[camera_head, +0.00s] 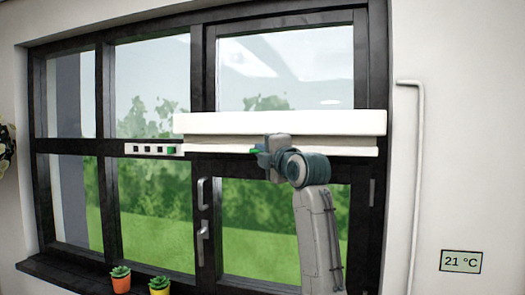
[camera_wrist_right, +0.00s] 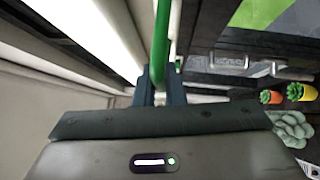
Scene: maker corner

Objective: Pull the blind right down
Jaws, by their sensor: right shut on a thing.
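The blind's white housing (camera_head: 280,123) runs across the right part of the window. A short white strip of blind (camera_head: 340,146) shows just below it, and the glass beneath is uncovered. My right gripper (camera_head: 257,150) is at the strip's lower edge, in front of the window. In the right wrist view, its fingers (camera_wrist_right: 160,86) are shut on a green bar (camera_wrist_right: 161,38), which looks like the blind's pull. In the head view only a small bit of green shows at the fingers. My left gripper is not in view.
A white panel with several dark squares and one green one (camera_head: 153,149) is left of the blind. Window handles (camera_head: 202,230) sit below. Potted plants (camera_head: 120,281) stand on the dark sill. A white pipe (camera_head: 417,180) and a 21 °C display (camera_head: 461,261) are at right.

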